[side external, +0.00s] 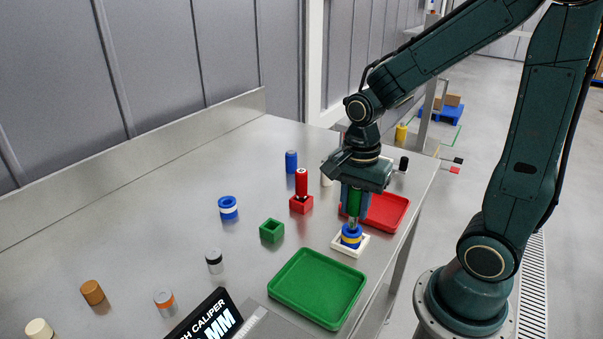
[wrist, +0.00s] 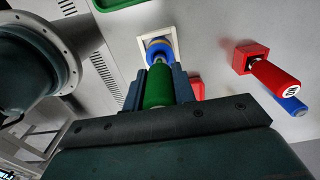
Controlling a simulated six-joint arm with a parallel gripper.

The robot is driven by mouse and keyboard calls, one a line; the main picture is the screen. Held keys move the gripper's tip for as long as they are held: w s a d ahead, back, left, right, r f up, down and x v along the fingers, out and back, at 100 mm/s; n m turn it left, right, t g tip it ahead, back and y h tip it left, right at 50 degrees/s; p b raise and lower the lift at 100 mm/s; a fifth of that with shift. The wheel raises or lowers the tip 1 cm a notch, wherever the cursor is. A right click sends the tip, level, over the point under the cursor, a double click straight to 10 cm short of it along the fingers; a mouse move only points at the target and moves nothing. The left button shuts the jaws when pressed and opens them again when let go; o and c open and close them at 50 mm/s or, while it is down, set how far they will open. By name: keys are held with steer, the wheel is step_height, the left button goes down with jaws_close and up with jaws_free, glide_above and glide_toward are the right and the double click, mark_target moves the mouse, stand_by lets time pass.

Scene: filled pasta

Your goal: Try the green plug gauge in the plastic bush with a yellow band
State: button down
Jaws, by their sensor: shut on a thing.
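My gripper (side external: 355,205) is shut on the green plug gauge (side external: 354,201), holding it upright with its metal end down. The gauge's green handle also shows between the jaws in the wrist view (wrist: 159,88). Directly below is the blue bush with a yellow band (side external: 351,238), seated in a white square holder (side external: 363,247). The bush also shows just beyond the gauge in the wrist view (wrist: 157,47). The gauge's metal end is at the bush's top; I cannot tell whether it has entered the bore.
A red tray (side external: 398,221) lies behind the holder and a green tray (side external: 340,318) in front. A red gauge (side external: 301,183) stands in a red block (side external: 301,206). A green block (side external: 271,231) and a white-banded blue bush (side external: 228,209) stand left.

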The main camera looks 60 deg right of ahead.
steer(key=shift+f, duration=1.25)
stand_by(0.9)
steer(key=shift+r, duration=0.2)
stand_by(0.8)
steer(key=shift+r, duration=3.05)
steer(key=shift+w, duration=0.15)
